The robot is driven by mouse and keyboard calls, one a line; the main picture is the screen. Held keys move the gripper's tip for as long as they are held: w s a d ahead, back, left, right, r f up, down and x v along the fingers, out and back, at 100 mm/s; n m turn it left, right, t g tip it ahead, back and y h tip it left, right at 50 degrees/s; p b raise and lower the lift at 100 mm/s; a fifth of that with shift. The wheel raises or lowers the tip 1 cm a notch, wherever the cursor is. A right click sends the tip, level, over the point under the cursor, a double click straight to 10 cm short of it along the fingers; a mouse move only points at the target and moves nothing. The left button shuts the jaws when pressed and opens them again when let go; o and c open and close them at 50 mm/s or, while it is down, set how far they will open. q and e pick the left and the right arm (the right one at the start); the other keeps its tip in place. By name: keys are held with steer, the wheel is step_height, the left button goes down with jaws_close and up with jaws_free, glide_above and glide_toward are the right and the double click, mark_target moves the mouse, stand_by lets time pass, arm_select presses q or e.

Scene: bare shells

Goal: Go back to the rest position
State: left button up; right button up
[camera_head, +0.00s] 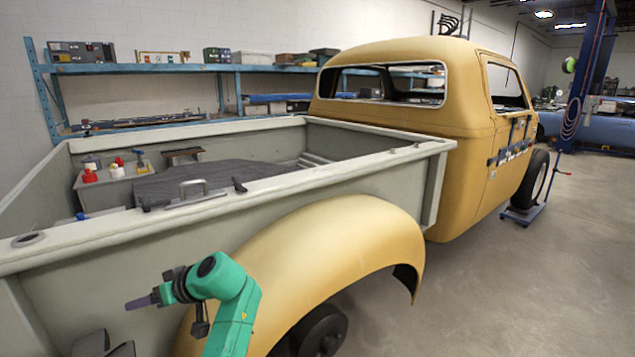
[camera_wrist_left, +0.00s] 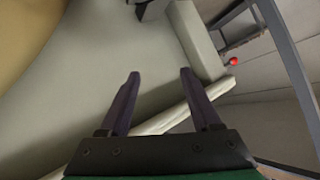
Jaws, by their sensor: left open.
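My left gripper (camera_head: 140,302) is at the lower left in the head view, on the green arm. It points left, outside the grey side wall of the truck bed (camera_head: 120,275) and beside the yellow rear fender (camera_head: 335,240). In the left wrist view, the two dark fingers of my left gripper (camera_wrist_left: 160,73) are spread apart with nothing between them. Behind them is a pale grey surface. My right gripper is not in view.
The yellow truck cab (camera_head: 460,130) stands beyond the bed. Red-capped bottles (camera_head: 89,176) and a metal handle (camera_head: 194,188) are in or on the bed. A blue shelf (camera_head: 170,68) lines the back wall. Open concrete floor (camera_head: 560,270) lies at the right.

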arm_select(q)
steer(key=s+d+f+m+h, duration=0.1)
steer(key=s+f+m+h, duration=0.2)
steer(key=s+f, duration=0.35)
steer(key=s+d+f+m+h, duration=0.1)
steer(key=s+f+m+h, duration=0.2)
steer(key=f, duration=0.7)
steer(key=s+d+f+m+h, duration=0.4)
steer(key=s+d+m+h, duration=0.4)
steer(key=s, duration=0.6)
step_height(320, 180, down, 24)
steer(key=s+d+n+y+b, duration=0.1)
steer(key=s+d+y+b, duration=0.1)
steer(key=s+a+f+g+b, duration=0.1)
steer(key=s+a+f+b, duration=0.1)
steer(key=s+f, duration=1.5)
steer(key=shift+a+f+g, duration=0.25)
steer(key=shift+a+g, duration=0.15)
steer(key=shift+a, duration=0.2)
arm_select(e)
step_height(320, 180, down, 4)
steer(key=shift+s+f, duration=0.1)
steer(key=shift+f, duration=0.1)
arm_select(q)
steer(key=shift+a, duration=0.15)
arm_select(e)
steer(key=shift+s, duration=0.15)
